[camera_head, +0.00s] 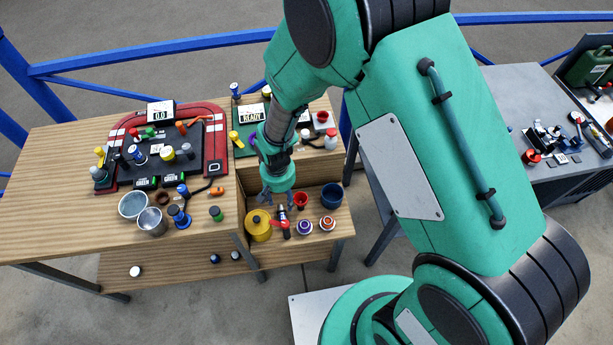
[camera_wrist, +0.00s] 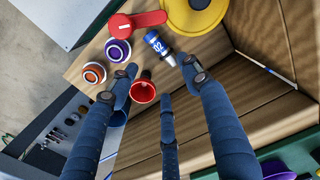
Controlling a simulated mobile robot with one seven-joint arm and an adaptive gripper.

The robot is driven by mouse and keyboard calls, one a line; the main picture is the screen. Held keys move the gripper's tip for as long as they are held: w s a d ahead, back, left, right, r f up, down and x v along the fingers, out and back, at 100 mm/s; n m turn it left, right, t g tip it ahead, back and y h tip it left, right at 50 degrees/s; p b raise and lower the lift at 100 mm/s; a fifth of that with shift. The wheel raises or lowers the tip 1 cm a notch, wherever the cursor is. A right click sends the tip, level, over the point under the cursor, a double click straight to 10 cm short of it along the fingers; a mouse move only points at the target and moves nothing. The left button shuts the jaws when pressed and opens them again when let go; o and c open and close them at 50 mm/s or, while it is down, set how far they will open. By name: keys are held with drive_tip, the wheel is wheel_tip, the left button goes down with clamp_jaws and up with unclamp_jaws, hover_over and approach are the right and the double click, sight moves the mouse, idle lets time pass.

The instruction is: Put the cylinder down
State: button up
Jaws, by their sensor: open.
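A small blue cylinder (camera_wrist: 154,42) with a white "02" and a silver end is on the lower wooden shelf, between the yellow pot and the red cup. It also shows small and dark in the head view (camera_head: 282,211), partly hidden. I cannot tell for sure whether it stands or leans. My gripper (camera_head: 276,199) hangs over the shelf. In the wrist view its blue fingers (camera_wrist: 161,78) are spread apart, with nothing held between them. The cylinder shows just beyond the fingertips, and I see a gap around it.
On the shelf are a yellow pot (camera_head: 258,227), a red handle (camera_wrist: 137,20), a red cup (camera_head: 300,199), a blue pot (camera_head: 331,196), and purple (camera_head: 305,227) and orange (camera_head: 327,224) ringed jars. A wooden wall (camera_wrist: 265,65) stands close by. The bench (camera_head: 50,185) at left is crowded.

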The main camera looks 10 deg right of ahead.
drive_tip(key=d+r+t, duration=0.1)
drive_tip(key=d+r, duration=0.4)
drive_tip(key=r, duration=0.8)
drive_tip(key=d+r+t, duration=0.2)
drive_tip(key=d+r, duration=0.2)
drive_tip(key=r, duration=1)
drive_tip(key=s+d+r+t, duration=0.1)
drive_tip(key=s+d+r, duration=0.4)
drive_tip(key=s+r, duration=0.3)
drive_tip(key=s+d+r+t, duration=0.1)
drive_tip(key=s+d+r, duration=0.4)
drive_tip(key=s+r, duration=0.4)
drive_tip(key=shift+d+r+m+t, duration=0.3)
drive_tip(key=shift+d+r+m, duration=0.1)
drive_tip(key=shift+r, duration=0.15)
drive_tip(key=shift+o, duration=0.7)
drive_tip(key=shift+w, duration=0.1)
